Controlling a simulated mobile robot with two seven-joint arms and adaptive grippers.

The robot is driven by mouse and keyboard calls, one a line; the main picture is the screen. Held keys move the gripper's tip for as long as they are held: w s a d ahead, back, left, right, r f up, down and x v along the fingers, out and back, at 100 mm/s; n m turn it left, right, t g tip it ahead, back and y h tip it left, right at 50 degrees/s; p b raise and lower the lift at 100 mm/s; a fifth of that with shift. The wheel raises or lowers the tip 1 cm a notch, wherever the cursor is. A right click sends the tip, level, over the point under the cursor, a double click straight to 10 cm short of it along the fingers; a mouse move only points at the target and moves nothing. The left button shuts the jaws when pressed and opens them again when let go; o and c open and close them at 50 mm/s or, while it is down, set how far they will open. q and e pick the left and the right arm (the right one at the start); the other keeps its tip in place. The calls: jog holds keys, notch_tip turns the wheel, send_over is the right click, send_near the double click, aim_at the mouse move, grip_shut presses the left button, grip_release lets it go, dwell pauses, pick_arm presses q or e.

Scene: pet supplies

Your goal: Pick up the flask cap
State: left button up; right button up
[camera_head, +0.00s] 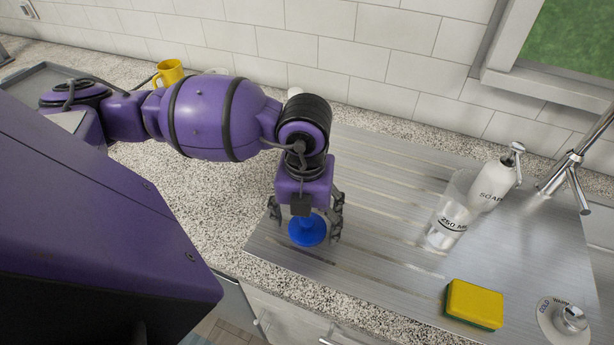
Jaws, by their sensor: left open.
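The blue flask cap (308,232) is on the ribbed metal drainboard, near its left front part. My left gripper (307,230) points down over the cap, with its dark fingers apart on the cap's left and right sides. The gripper's palm hides the top of the cap. I cannot tell whether the fingers touch it. A clear flask marked 250 ML (449,213) stands to the right on the drainboard. My right gripper is not in view.
A white soap bottle (492,186) stands by the flask. A yellow and green sponge (474,302) lies at the front right, near a tap knob (570,318). A yellow mug (170,72) is at the back left. The drainboard (370,235) is bare between cap and flask.

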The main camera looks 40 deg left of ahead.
pick_arm(q)
jog(key=c, duration=1)
jog(key=shift+r, duration=0.1)
